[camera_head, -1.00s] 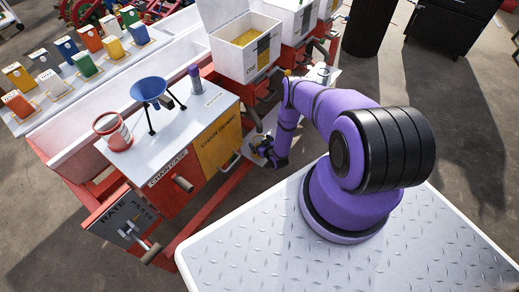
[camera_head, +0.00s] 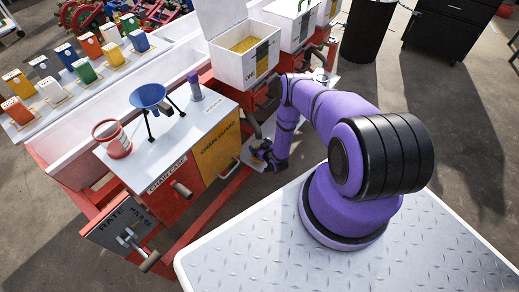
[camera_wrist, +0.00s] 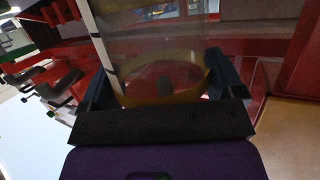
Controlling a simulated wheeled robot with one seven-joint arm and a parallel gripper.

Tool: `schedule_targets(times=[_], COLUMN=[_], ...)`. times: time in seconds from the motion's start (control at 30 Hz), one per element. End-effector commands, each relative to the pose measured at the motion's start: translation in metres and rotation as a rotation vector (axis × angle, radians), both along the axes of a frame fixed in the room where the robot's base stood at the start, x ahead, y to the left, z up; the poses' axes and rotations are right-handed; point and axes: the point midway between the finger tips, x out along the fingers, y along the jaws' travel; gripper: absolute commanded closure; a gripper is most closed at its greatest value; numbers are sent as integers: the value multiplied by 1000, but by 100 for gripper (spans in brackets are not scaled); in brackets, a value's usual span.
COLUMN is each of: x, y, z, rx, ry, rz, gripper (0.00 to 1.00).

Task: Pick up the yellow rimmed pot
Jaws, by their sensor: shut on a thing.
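The yellow rimmed pot (camera_wrist: 160,99) shows in the wrist view as a clear, see-through body with a yellow band around its near end. It sits between the two dark fingers of my gripper (camera_wrist: 163,82), which are shut on it from both sides. In the head view my gripper (camera_head: 266,154) is low beside the red and yellow cabinet, near its right end. The pot is too small and too covered by the gripper to make out clearly there.
The cabinet top (camera_head: 178,135) carries a red-rimmed pot (camera_head: 112,140), a blue funnel on a stand (camera_head: 148,96) and a purple bottle (camera_head: 194,86). A box of yellow grains (camera_head: 245,50) stands behind. Handles (camera_head: 181,189) stick out from the cabinet front.

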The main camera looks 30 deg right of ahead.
Motion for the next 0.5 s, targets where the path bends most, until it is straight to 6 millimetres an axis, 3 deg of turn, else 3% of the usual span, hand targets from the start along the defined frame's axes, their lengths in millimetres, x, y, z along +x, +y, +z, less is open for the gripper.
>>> schedule_targets(times=[0.07,0.5], x=[-3,-104], y=[1,39], z=[11,18], rx=[0,3], ry=[2,3], rz=[1,-1], gripper=[59,59])
